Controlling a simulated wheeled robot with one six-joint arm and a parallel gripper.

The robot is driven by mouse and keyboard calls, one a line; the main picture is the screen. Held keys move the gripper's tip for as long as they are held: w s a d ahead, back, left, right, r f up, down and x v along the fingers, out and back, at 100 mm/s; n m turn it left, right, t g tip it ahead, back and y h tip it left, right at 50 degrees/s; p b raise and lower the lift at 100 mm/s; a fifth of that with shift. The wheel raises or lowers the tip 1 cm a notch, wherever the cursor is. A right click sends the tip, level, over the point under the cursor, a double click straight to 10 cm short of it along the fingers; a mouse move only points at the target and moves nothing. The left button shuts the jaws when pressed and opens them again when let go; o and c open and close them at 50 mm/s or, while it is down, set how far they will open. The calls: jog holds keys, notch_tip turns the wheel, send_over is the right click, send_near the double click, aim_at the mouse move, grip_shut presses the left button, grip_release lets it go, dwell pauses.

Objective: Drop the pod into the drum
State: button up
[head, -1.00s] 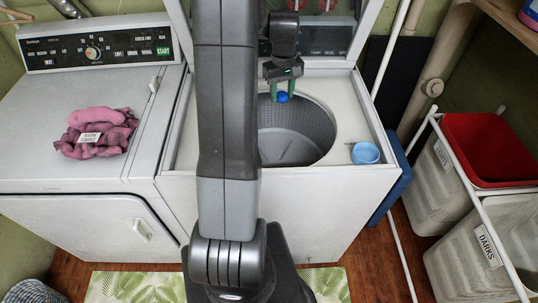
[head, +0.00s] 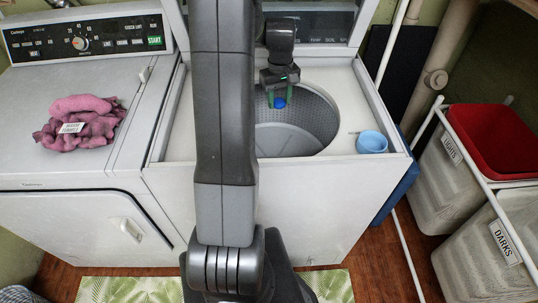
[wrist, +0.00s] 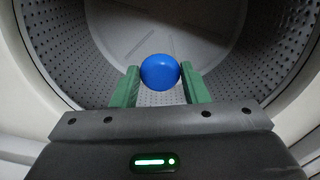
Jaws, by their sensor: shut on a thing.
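The pod is a small blue ball (head: 280,103) between the green fingers of my gripper (head: 279,100) in the head view. In the wrist view the blue pod (wrist: 160,72) is pinched between the two green fingertips of my gripper (wrist: 160,78). The drum (head: 300,136) is the grey perforated tub of the open washer. In the wrist view the drum (wrist: 90,60) lies below and around the pod, with its floor visible and empty where I can see it. My gripper is over the drum opening, toward its back left. My arm hides the opening's left part in the head view.
A light blue cup (head: 371,142) sits on the washer's right front rim. Pink cloths (head: 82,121) lie on the dryer (head: 60,170) at left. Hampers (head: 450,155), one with a red lining, stand at right. The raised washer lid is behind my gripper.

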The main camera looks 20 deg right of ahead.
notch_tip(320, 180, down, 4)
jog(key=b, duration=0.2)
jog(key=shift+f+b, duration=0.15)
jog(key=shift+b, duration=0.15)
jog(key=o, duration=1)
jog(key=shift+o, duration=0.2)
notch_tip(320, 180, up, 14)
jog(key=shift+f, duration=0.1)
